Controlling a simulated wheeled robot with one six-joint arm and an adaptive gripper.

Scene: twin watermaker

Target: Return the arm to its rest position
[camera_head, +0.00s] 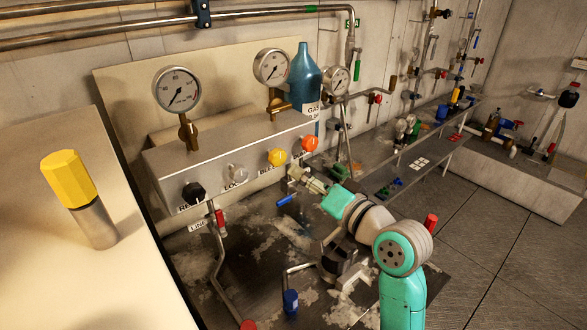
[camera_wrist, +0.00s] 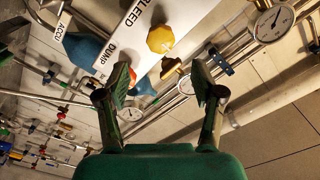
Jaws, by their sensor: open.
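My arm, with teal and white links, reaches from the lower right of the head view toward the valve panel (camera_head: 235,150). My gripper (camera_head: 300,178) is in front of the panel's right half, below the yellow knob (camera_head: 277,157) and the orange knob (camera_head: 309,143). In the wrist view my gripper (camera_wrist: 160,85) has its two fingers spread wide with nothing held between them. The yellow knob (camera_wrist: 160,40), by the BLEED label, shows beyond the fingers. The orange knob (camera_wrist: 132,78), by the DUMP label, is partly hidden behind the left finger.
A black knob (camera_head: 194,192) and a grey knob (camera_head: 238,173) are on the panel's left. Gauges (camera_head: 177,90) and a blue gas bottle (camera_head: 304,78) rise behind it. A yellow-capped cylinder (camera_head: 80,198) stands on the left counter. Pipes with a blue-handled valve (camera_head: 290,300) are below. Open floor (camera_head: 500,260) lies right.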

